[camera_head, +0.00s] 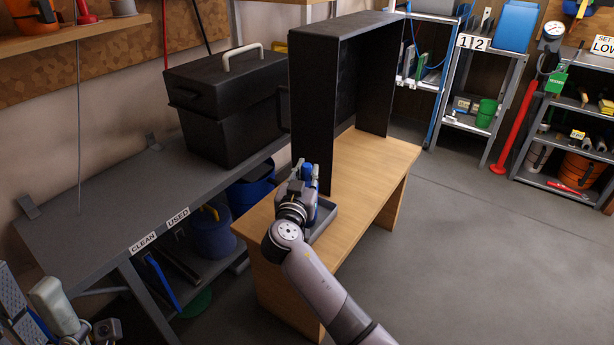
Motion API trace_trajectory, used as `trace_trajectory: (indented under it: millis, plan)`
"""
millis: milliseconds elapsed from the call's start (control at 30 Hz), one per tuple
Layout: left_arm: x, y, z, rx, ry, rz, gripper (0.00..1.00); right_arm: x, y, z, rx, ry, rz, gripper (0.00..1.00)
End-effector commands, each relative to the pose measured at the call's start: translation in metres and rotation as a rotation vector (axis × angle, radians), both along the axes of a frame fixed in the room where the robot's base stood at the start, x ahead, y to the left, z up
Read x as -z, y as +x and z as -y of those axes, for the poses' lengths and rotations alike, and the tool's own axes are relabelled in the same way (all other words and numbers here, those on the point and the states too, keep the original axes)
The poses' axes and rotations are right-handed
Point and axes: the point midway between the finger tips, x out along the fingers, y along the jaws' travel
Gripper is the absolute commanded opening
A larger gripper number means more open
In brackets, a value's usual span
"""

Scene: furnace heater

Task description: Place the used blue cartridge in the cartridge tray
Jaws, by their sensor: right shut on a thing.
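My right gripper (304,178) is over the near left part of the wooden table, beside the black open frame. It is shut on a blue thing (311,213), most likely the used blue cartridge, of which only small bits show past the gripper and wrist. A grey tray (325,216) lies on the table under and beside the gripper, largely hidden by it. I cannot tell whether the cartridge touches the tray floor. Part of my left arm and gripper (78,325) shows at the bottom left corner, cut off by the picture edge.
The black frame (312,100) stands upright on the wooden table (375,165). A grey bench (110,205) with CLEAN and USED labels runs along the left, carrying a black toolbox (225,100). Shelves (484,85) stand at the back right. The right floor is clear.

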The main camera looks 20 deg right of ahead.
Motion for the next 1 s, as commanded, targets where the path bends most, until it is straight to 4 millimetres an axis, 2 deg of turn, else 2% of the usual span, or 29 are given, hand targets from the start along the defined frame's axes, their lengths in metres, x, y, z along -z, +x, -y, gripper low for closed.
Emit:
trace_trajectory:
  millis: [400,433,700,1000]
  plan:
    - [0.0035,-0.0032,-0.0008,0.001,-0.005,0.016,0.40,0.0025,0.0002,0.0000,0.000,-0.001,0.006,0.00]
    - [0.0021,-0.0030,-0.0008,0.001,-0.005,0.015,0.40,0.0033,0.0000,0.0002,0.000,0.000,0.001,0.21]
    - [0.0019,-0.0030,-0.0005,0.001,-0.004,0.015,0.40,0.0031,0.0000,0.0002,0.000,0.000,0.001,0.39]
    - [0.0011,-0.0028,-0.0005,0.001,-0.005,0.014,0.40,0.0023,0.0000,0.0002,0.000,0.000,0.001,0.39]
